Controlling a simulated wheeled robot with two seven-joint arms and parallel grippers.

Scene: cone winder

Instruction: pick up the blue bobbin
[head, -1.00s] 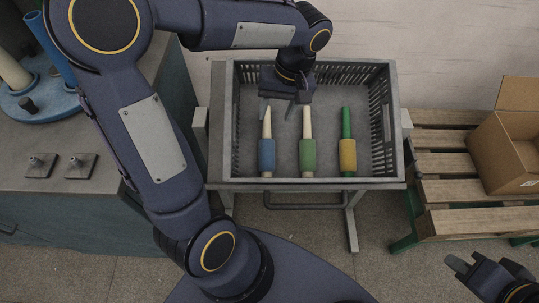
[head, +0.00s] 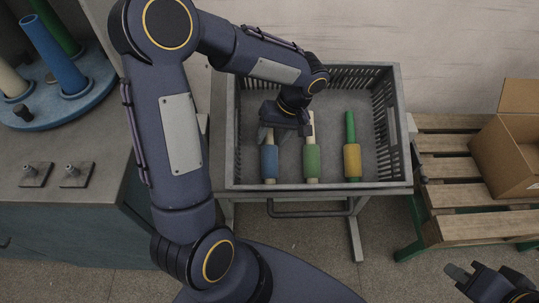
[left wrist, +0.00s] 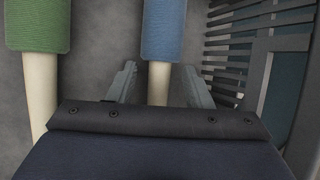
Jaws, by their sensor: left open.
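The blue bobbin (head: 269,163) lies in the grey crate (head: 300,187), leftmost of three bobbins, its cream tube pointing away and mostly hidden by my left gripper in the head view. My left gripper (head: 280,134) is open, over the tube end. In the left wrist view the gripper (left wrist: 160,84) has one finger on each side of the cream tube, with gaps, and the blue winding (left wrist: 164,30) lies just beyond the fingertips. Whether the fingers are level with the tube or above it, I cannot tell. My right gripper (head: 466,274) is at the lower right, away from the crate.
The green bobbin (head: 312,163) lies close to the right of the blue one; the yellow bobbin (head: 352,160) is further right. Slotted crate walls surround them. A bench with a blue disc (head: 65,108) stands left; a pallet (head: 470,194) with a cardboard box (head: 508,155) stands right.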

